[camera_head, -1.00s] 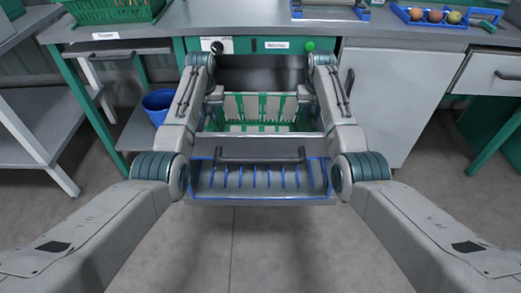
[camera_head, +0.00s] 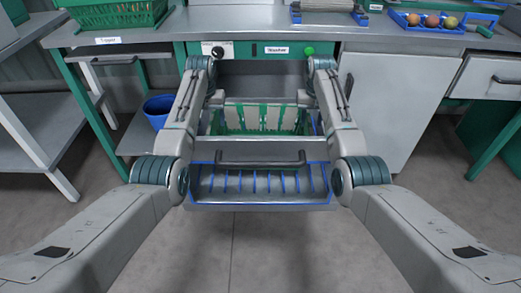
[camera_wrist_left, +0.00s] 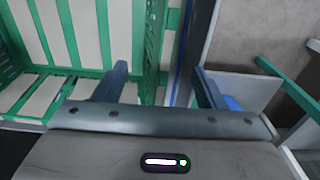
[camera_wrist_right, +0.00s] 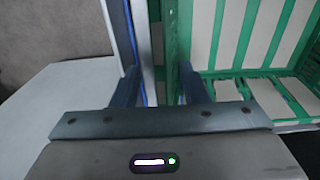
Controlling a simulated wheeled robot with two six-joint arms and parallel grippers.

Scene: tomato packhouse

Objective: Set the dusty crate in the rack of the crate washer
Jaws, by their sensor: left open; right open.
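The green crate (camera_head: 262,119), with pale slat-like panels, sits low between my two arms at the washer's (camera_head: 258,75) opening. It also shows in the left wrist view (camera_wrist_left: 75,50) and the right wrist view (camera_wrist_right: 260,40). A blue-edged tray with slats (camera_head: 262,202), which looks like the rack, projects at the front. My left gripper (camera_wrist_left: 160,84) is open, with the crate's side wall between its fingers. My right gripper (camera_wrist_right: 160,86) is open at the opposite side wall. Whether the crate rests fully on the rack is hidden.
A dark handle bar (camera_head: 260,163) crosses in front of the crate. A green basket (camera_head: 118,14) stands on the counter (camera_head: 225,22) at the left. A blue bucket (camera_head: 159,110) is on the lower shelf. A blue tray (camera_head: 398,17) holds several tomatoes. The front floor is clear.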

